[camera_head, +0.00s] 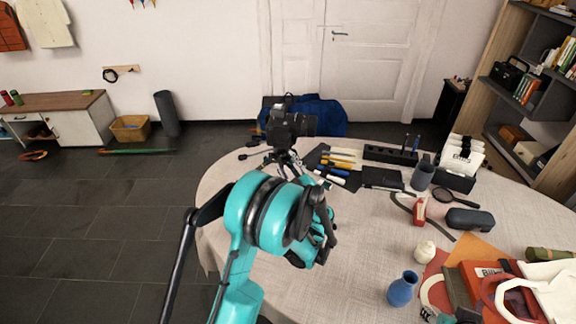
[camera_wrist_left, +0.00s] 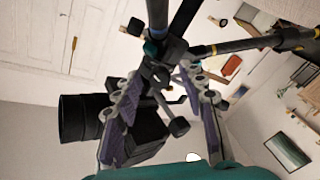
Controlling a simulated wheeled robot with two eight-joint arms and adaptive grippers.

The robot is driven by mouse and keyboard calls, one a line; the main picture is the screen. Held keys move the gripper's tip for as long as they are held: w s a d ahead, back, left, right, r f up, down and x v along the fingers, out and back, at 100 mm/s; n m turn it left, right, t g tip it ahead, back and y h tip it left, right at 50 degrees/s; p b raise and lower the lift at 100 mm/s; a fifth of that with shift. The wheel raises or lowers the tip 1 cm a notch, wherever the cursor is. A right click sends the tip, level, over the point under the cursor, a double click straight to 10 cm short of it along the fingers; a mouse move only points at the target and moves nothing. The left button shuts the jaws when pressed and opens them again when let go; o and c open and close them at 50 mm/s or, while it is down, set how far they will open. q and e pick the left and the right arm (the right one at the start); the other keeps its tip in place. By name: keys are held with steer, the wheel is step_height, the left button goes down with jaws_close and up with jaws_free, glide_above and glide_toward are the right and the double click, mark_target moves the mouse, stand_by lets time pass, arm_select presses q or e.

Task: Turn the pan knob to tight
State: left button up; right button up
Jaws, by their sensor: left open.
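A black camera (camera_head: 285,126) sits on a small dark tripod (camera_head: 284,158) at the far left part of the table. In the left wrist view the camera (camera_wrist_left: 76,118) is at lower left and the tripod legs (camera_wrist_left: 186,18) run up, so the scene looks inverted. My left gripper (camera_wrist_left: 163,78) is open, its two purple-grey fingers on either side of the tripod head. A dark knob on a thin stem (camera_wrist_left: 179,126) shows between the fingers; I cannot tell whether it is the pan knob. No finger is clearly gripping it. My teal left arm hides the fingertips in the head view.
The table (camera_head: 350,262) is bare near my arm. Pens and brushes on a dark mat (camera_head: 340,162) lie right of the tripod. A blue vase (camera_head: 402,289), a white garlic-like object (camera_head: 424,252) and a red item (camera_head: 420,211) stand further right.

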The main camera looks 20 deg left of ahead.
arm_select(q)
jaws_close()
steer(key=shift+m+b, duration=0.65)
steer(key=shift+m, duration=1.35)
jaws_free()
steer(key=v, duration=1.2)
